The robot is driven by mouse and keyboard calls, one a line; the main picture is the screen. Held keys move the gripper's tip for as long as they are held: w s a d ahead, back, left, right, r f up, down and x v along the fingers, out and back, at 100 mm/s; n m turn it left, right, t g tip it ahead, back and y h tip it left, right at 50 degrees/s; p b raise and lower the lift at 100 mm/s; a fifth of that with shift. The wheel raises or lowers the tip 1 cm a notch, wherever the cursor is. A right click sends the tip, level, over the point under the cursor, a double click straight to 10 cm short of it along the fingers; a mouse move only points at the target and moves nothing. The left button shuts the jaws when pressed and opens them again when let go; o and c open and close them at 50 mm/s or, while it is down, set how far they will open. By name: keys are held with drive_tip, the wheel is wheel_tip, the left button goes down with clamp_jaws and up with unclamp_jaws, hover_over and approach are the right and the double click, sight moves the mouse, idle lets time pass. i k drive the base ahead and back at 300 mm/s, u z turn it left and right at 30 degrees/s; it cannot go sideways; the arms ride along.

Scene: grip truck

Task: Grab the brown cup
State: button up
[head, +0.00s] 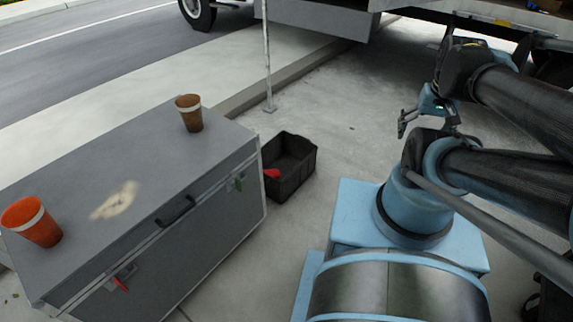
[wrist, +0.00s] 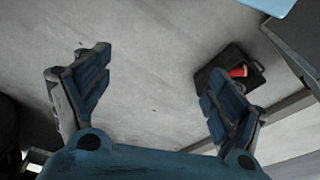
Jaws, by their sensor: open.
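The brown cup (head: 189,113) stands upright on the far right part of the grey box top in the head view, with a pale band near its rim. My gripper (head: 425,122) is to the right of the box in the head view, well apart from the cup. In the wrist view my gripper (wrist: 155,95) has its two fingers spread wide with only pavement between them. The cup does not show in the wrist view.
An orange cup (head: 32,221) stands on the near left of the grey box (head: 120,190). A black crate (head: 300,178) with a red item (head: 271,173) sits on the pavement beside the box; it also shows in the wrist view (wrist: 258,72). A thin pole (head: 267,60) and a truck (head: 330,22) stand behind.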

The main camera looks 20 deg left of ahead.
sight(192, 115)
drive_tip(key=u, duration=0.35)
drive_tip(key=i, duration=0.5)
drive_tip(key=u, duration=0.45)
